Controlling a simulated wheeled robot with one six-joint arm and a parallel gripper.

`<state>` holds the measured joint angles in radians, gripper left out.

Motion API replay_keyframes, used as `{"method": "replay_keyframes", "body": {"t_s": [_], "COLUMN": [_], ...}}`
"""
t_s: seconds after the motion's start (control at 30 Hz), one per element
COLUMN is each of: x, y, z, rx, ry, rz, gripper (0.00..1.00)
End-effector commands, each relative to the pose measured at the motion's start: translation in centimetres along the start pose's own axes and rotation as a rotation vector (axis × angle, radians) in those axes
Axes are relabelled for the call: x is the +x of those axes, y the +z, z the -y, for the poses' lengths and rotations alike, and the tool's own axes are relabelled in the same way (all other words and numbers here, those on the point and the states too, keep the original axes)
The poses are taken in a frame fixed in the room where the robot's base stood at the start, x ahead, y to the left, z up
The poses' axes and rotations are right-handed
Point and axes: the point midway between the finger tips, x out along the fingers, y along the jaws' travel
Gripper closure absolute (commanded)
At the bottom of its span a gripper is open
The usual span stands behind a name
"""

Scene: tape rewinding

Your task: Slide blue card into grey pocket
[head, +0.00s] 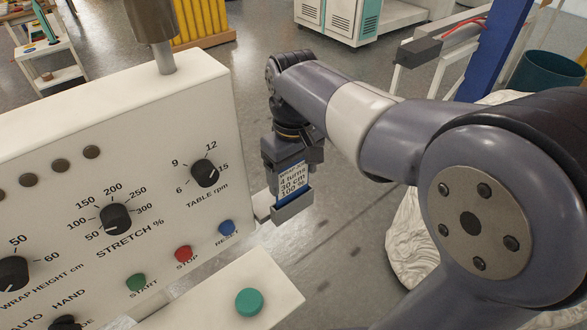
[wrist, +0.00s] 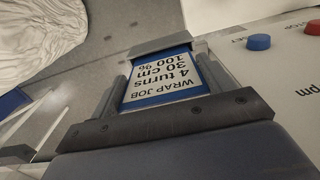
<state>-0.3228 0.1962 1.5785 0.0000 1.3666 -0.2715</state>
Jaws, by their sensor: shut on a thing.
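The blue card (head: 294,183) has a white label reading "WRAP JOB, 4 turns, 30 cm, 100 %". It also shows in the wrist view (wrist: 163,88). My gripper (head: 291,170) is shut on the card's upper part, pointing down, with a finger at each side in the wrist view. The grey pocket (head: 293,206) is mounted at the right end of the white control panel, directly below my gripper. The card's lower end is hidden behind the pocket's front wall, which also shows in the wrist view (wrist: 160,45). How deep the card sits cannot be seen.
The white control panel (head: 150,130) with knobs stands to the left of my gripper. A lower ledge with a green button (head: 249,302) is in front. White crumpled sheeting (head: 410,245) lies to the right. Open floor lies beyond the pocket.

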Motion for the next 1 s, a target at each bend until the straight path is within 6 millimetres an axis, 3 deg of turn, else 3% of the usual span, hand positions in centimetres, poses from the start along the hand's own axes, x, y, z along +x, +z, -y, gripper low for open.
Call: {"method": "replay_keyframes", "body": {"t_s": [0.33,1.0], "x": [1.5,1.4], "y": [0.0,0.0], "z": [0.0,0.0], "rx": [0.0,0.0], "ry": [0.0,0.0], "rz": [0.0,0.0], "gripper": [0.45,0.45]}}
